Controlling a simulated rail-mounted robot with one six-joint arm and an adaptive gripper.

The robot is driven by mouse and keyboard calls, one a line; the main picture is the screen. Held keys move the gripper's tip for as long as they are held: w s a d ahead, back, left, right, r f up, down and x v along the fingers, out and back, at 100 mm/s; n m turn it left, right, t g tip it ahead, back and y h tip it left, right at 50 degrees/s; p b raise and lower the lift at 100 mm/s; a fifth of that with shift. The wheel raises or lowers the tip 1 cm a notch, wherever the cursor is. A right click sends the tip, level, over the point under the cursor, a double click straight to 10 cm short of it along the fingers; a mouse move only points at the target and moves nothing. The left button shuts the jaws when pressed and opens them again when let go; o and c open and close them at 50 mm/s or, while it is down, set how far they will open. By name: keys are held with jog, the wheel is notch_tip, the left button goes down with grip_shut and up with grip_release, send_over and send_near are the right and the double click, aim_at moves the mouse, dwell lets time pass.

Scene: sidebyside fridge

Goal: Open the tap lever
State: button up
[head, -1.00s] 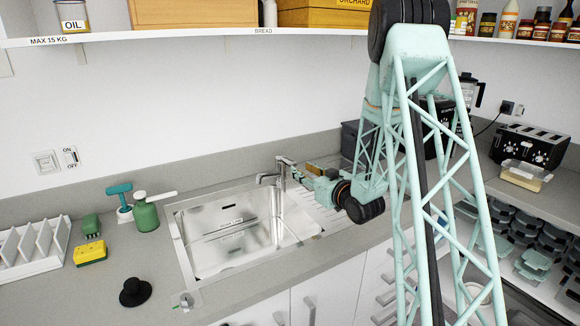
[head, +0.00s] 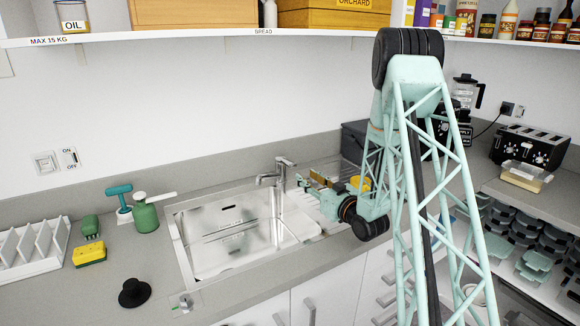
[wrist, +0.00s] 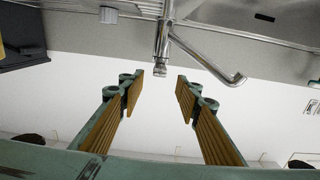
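The chrome tap (head: 280,178) stands at the back edge of the sink, its spout pointing left over the basin. Its lever (head: 287,161) is on top and looks tilted up. In the wrist view the tap (wrist: 165,30) appears upside down, with its spout to the right and a short end, likely the lever (wrist: 160,68), facing my gripper. My gripper (head: 306,177) is right of the tap, apart from it. In the wrist view my gripper (wrist: 159,84) is open and empty, its yellow-padded fingers spread on either side of the line to the tap.
The steel sink basin (head: 225,237) is below and left of the tap. A dark box (head: 354,140) stands behind my arm. A shelf (head: 200,37) runs above.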

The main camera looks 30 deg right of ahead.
aim_at(290, 165)
jog(key=shift+w+a+b, duration=0.15)
jog(key=shift+w+b, duration=0.1)
jog(key=shift+w, duration=2)
jog(key=shift+w+a+b, duration=0.2)
jog(key=shift+w+b, duration=0.05)
jog(key=shift+w, duration=2.05)
jog(key=shift+w+a+b, duration=0.15)
jog(key=shift+w+b, duration=0.1)
jog(key=shift+w, duration=2)
jog(key=shift+c, duration=0.7)
grip_shut()
